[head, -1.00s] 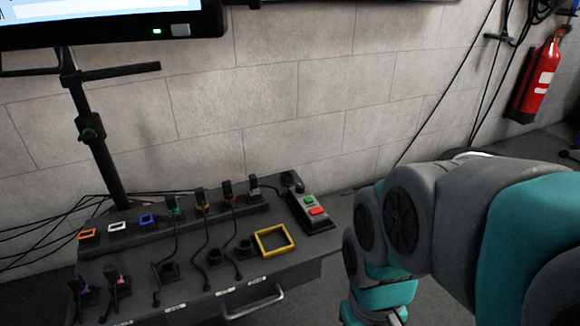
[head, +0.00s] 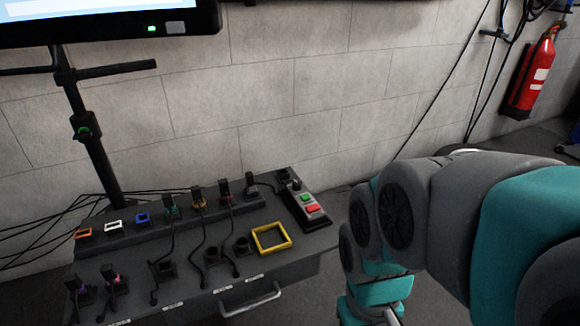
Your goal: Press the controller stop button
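The controller (head: 303,204) is a small grey box with a black base at the right end of the cabinet top. It carries a green button (head: 305,198) and, nearer to me, a red button (head: 312,209), which looks like the stop button. Both buttons are uncovered in the head view. My arm, grey and teal, fills the right side, to the right of the controller and apart from it. My gripper is out of view below the frame, so its state does not show.
A yellow square frame (head: 271,238) lies left of the controller. Several plugs with cables stand on the cabinet top (head: 190,262). A monitor (head: 110,22) on a black post stands at the left. A block wall is behind, with a fire extinguisher (head: 533,75) at the far right.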

